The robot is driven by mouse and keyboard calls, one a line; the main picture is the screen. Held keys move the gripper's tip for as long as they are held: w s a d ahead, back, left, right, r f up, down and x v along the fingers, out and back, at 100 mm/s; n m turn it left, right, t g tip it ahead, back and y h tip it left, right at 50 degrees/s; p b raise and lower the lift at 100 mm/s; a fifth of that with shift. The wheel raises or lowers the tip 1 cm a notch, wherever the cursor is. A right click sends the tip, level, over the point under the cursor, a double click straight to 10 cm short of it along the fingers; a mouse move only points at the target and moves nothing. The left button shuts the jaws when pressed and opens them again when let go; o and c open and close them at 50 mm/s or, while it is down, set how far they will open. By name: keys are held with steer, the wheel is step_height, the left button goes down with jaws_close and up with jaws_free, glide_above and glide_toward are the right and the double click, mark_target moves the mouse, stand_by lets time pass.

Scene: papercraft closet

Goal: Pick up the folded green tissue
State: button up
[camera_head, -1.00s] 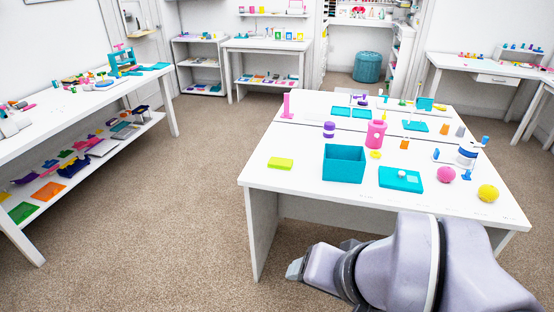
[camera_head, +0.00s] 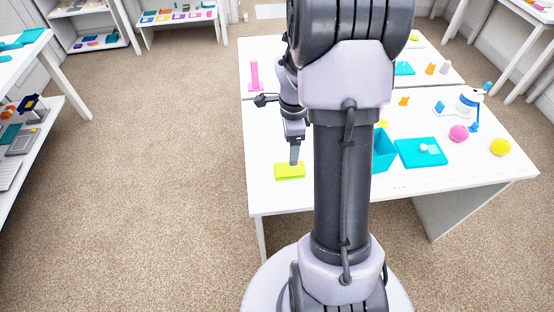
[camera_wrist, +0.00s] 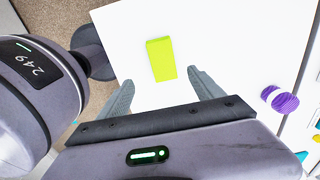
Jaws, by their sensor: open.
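The folded green tissue (camera_head: 290,171) is a small flat yellow-green block lying on the white table near its left front edge. In the wrist view the tissue (camera_wrist: 161,59) lies ahead of my gripper, in line with the gap between the fingers. My gripper (camera_head: 295,160) is above the tissue in the head view. In the wrist view my gripper (camera_wrist: 160,88) is open, with its two grey fingers spread apart and nothing between them. I cannot tell the exact height of the fingertips above the tissue.
On the white table (camera_head: 270,130), a teal box (camera_head: 384,150), a teal tray (camera_head: 420,153), a pink ball (camera_head: 459,133) and a yellow ball (camera_head: 500,147) stand to the right. A pink upright piece (camera_head: 254,76) stands behind. A purple spool (camera_wrist: 280,99) shows in the wrist view. The table around the tissue is clear.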

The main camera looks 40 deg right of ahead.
steer(key=b, duration=0.2)
glide_above(290, 168)
steer(key=f, duration=0.6)
steer(key=shift+s+a, duration=0.15)
steer(key=shift+a, duration=0.2)
steer(key=f+b, duration=0.1)
steer(key=f, duration=0.2)
steer(key=f+b, duration=0.1)
steer(key=f, duration=0.1)
steer(key=shift+d+f+b, duration=0.3)
steer(key=shift+r, duration=0.15)
steer(key=shift+c, duration=0.5)
steer(key=c, duration=1.3)
steer(key=shift+r, duration=0.15)
